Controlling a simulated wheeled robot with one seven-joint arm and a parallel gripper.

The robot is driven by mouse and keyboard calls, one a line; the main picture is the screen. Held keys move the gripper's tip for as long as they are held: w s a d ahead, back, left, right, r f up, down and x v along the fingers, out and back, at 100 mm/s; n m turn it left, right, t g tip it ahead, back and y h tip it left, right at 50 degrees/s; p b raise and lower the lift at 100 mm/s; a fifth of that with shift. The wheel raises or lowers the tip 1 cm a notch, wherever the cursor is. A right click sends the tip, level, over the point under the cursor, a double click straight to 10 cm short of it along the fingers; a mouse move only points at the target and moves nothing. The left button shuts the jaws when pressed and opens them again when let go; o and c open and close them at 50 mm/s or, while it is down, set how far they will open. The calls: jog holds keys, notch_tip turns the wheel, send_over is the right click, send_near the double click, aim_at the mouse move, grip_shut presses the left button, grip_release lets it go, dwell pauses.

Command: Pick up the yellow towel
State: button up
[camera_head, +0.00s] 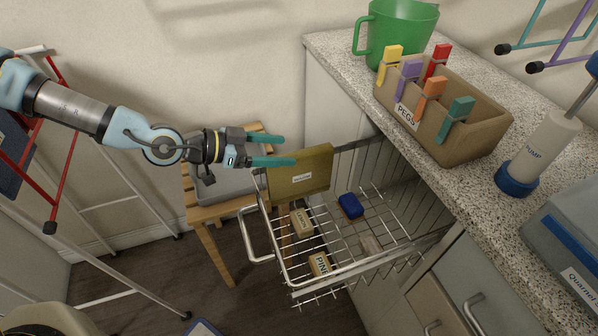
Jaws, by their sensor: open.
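The yellow towel (300,178) is an olive-yellow folded cloth with a small white label. It appears draped over the rim at the back left of a pull-out wire basket (262,257). My gripper (284,150) comes in from the left with its two teal fingers apart and nothing between them. The fingertips are at the towel's upper left. The lower finger reaches the towel's top left corner in the picture; I cannot tell whether it touches.
In the basket lie a blue block (350,206) and small labelled boxes (302,223). A wooden stool (223,238) with a grey tub (222,183) stands behind. The right counter (340,47) holds a peg box (466,143), a green jug (397,30) and a pump bottle (540,150).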

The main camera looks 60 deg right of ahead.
aim_at(297, 153)
jog(key=p+x, duration=0.1)
jog(key=x, duration=0.3)
jog(key=shift+s+f+p, duration=0.25)
jog(key=shift+p, duration=0.05)
jog(key=shift+s+d+f, duration=0.25)
jog(key=shift+d, duration=0.15)
grip_shut()
dwell(0.9)
